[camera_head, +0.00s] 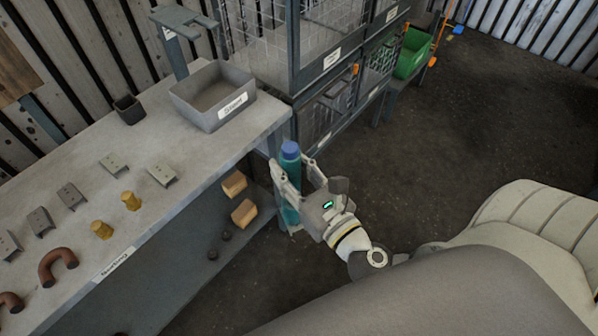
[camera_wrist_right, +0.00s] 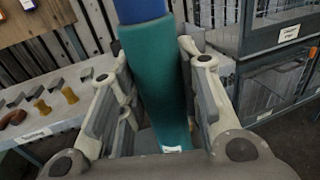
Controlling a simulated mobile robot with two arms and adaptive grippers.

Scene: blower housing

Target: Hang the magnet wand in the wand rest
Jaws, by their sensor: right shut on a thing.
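The magnet wand (camera_head: 290,170) is a teal cylinder with a blue top end. My right gripper (camera_head: 291,185) is shut on it and holds it upright beside the bench's right front corner. In the right wrist view the wand (camera_wrist_right: 158,85) stands between the two fingers of the gripper (camera_wrist_right: 160,110). Its lower part is partly hidden by the gripper. A grey post with a forked flat top (camera_head: 184,20) stands at the bench's back; it looks like the wand rest, and nothing hangs in it. My left gripper is not in view.
The bench (camera_head: 185,145) holds a grey labelled bin (camera_head: 205,112), a small dark cup (camera_head: 128,110), metal brackets, brass fittings and brown bent pipes. Yellow blocks (camera_head: 243,212) lie on the shelf below. A wire cage cabinet (camera_head: 310,60) stands behind right. The floor at right is clear.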

